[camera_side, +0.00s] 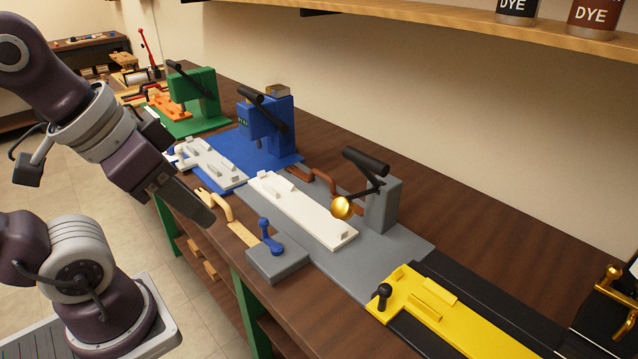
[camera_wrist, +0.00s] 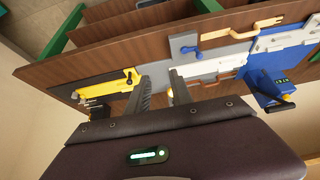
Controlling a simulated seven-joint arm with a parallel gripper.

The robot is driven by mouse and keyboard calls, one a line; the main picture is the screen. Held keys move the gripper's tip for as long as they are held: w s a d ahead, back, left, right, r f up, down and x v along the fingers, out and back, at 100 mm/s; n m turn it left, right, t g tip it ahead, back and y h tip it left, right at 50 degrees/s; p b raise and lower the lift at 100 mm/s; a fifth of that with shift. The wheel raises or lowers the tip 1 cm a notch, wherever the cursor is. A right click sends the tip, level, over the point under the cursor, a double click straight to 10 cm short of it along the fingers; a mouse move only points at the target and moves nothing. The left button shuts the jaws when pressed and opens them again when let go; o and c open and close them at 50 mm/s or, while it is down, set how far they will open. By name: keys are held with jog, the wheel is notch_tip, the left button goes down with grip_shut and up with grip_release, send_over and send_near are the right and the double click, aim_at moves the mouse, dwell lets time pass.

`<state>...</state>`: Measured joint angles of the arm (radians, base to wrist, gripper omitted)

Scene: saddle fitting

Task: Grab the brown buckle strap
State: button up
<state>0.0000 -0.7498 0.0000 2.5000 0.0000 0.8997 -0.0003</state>
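A reddish-brown strap (camera_side: 322,177) with a raised bend lies on the far side of the long white fixture (camera_side: 304,208), next to the grey press, in the side view. My gripper (camera_side: 207,216) is in the air near the bench's front edge, close to the tan strap in the picture and away from the brown one. In the wrist view its fingers (camera_wrist: 160,78) are apart with nothing between them.
The grey press (camera_side: 382,207) has a black lever and gold ball. A grey block with a blue handle (camera_side: 270,243) stands in front. A yellow fixture (camera_side: 430,307) is at right. Blue (camera_side: 280,125) and green (camera_side: 195,95) presses stand farther back along the bench.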

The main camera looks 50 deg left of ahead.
jog(key=w+a+n+t, duration=0.15)
jog(key=w+n, duration=0.35)
jog(key=w, duration=0.8)
jog(key=n+t+y, duration=0.3)
jog(key=n, duration=0.8)
send_over(319, 174)
jog(key=s+d, duration=0.7)
jog(key=d, duration=0.1)
notch_tip(319, 174, down, 13)
jog(key=a+f+n, duration=0.1)
jog(key=a+f, duration=0.1)
jog(key=w+a+f+n+y, duration=0.1)
jog(key=a+f+n, duration=0.1)
jog(key=f, duration=0.1)
jog(key=w+a+f+n+y, duration=0.1)
jog(key=a+f, duration=0.1)
jog(key=f, duration=0.1)
jog(key=shift+w+a+f+t, duration=0.1)
jog(key=shift+w+a+t, duration=0.05)
jog(key=shift+a+t, duration=0.15)
jog(key=x, duration=0.5)
jog(key=shift+w+d, duration=0.1)
jog(key=shift+w, duration=0.35)
jog(key=shift+w+f, duration=0.3)
jog(key=shift+w, duration=0.05)
grip_shut()
